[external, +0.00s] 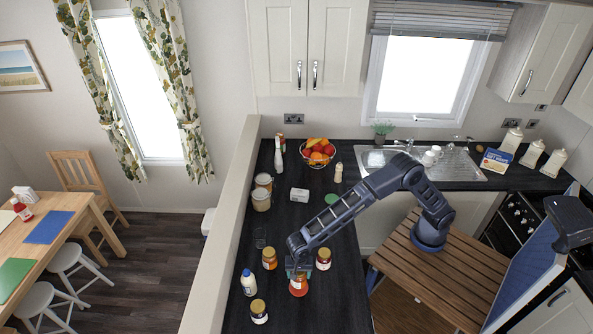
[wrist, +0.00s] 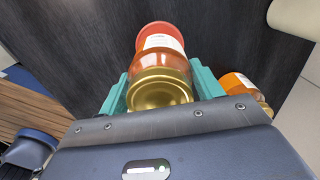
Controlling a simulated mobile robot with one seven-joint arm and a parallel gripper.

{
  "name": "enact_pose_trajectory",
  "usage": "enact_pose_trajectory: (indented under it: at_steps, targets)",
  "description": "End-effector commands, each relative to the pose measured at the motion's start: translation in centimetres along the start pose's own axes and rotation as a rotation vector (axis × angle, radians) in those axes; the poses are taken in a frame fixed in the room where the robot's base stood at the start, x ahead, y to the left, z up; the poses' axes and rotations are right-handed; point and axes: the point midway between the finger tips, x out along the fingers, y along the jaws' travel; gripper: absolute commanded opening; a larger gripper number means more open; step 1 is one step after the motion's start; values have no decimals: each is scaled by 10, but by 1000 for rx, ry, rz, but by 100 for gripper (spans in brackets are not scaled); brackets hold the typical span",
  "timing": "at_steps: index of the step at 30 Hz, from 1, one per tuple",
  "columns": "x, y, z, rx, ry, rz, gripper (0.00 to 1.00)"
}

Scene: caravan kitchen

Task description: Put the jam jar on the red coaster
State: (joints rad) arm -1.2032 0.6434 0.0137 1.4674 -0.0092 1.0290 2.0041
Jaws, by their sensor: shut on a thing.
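My gripper (external: 298,270) points down over the dark counter. Its teal fingers (wrist: 162,92) are shut on a glass jar (wrist: 160,88) with a gold lid, amber-orange contents and a white label, which I take as the jam jar. The jar (external: 297,283) also shows below the gripper in the external view, partly hidden by it. The red coaster (wrist: 158,32) shows just beyond the jar's base in the wrist view, partly covered by it. In the external view the red coaster (external: 299,292) lies right under the jar. I cannot tell whether the jar touches it.
Similar jars stand close by: left (external: 269,259), right (external: 323,259) and front left (external: 259,312).

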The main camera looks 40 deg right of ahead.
Motion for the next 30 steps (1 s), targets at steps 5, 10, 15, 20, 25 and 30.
enact_pose_trajectory:
  at_steps: [5,10,15,20,25,30]
  targets:
    - [25,0,0,0,1,2,29]
    - [35,0,0,0,0,0,29]
    - [35,0,0,0,0,0,29]
    - [38,0,0,0,0,0,29]
    - [38,0,0,0,1,1,87]
    - [38,0,0,0,1,1,87]
